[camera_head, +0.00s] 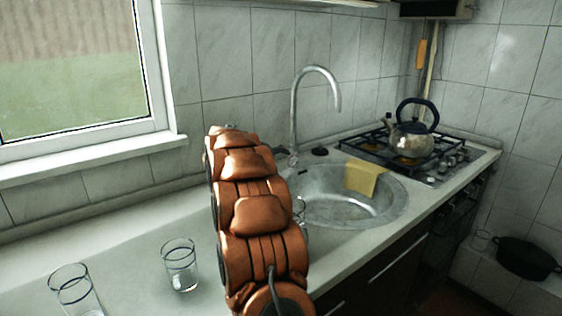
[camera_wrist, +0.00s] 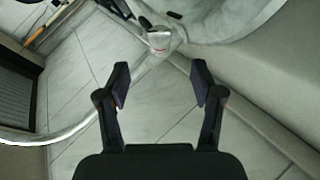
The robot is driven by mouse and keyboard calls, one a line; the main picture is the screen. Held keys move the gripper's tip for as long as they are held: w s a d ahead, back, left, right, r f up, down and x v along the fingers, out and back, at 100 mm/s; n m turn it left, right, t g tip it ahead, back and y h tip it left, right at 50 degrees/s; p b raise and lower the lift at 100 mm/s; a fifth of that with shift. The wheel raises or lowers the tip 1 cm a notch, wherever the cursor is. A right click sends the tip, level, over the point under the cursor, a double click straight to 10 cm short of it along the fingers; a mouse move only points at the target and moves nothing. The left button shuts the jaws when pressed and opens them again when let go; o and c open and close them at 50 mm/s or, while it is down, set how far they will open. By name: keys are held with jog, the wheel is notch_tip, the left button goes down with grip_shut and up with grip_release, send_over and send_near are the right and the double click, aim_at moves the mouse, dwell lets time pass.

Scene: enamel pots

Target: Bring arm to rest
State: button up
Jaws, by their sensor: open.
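My gripper (camera_wrist: 160,85) shows in the wrist view with its two dark fingers spread apart and nothing between them. Beyond the fingers are the tiled wall (camera_wrist: 95,70), the base of the faucet (camera_wrist: 160,40) and its curved spout (camera_wrist: 65,135). In the head view my copper-coloured arm rises over the counter, left of the sink, and my gripper is hidden behind it. The faucet (camera_head: 295,105) stands just right of the top of my arm. I cannot tell the exact gap between them.
Two clear glasses stand on the counter left of my arm, one nearer (camera_head: 75,292) and one (camera_head: 180,266) close to it. A yellow cloth (camera_head: 364,178) hangs over the rim of the sink (camera_head: 335,212). A kettle (camera_head: 412,138) sits on the stove (camera_head: 440,162). A black pot (camera_head: 527,258) is lower right.

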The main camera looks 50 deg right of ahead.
dwell(0.8)
jog(key=s+a+r+n+y+p, duration=0.1)
jog(key=s+a+y+p, duration=0.25)
jog(key=a, duration=1.05)
jog(key=s+a+r+n+y+p, duration=0.15)
jog(key=s+a, duration=0.35)
jog(key=a, duration=0.9)
jog(key=s+a+f+n+g+y+p, duration=0.1)
jog(key=s+a+y+p, duration=0.5)
jog(key=s+a, duration=2)
jog(key=shift+a+f+n+g+y+p, duration=0.2)
jog(key=shift+a+n+g+y+p, duration=0.2)
jog(key=shift+a+n+g+y, duration=0.55)
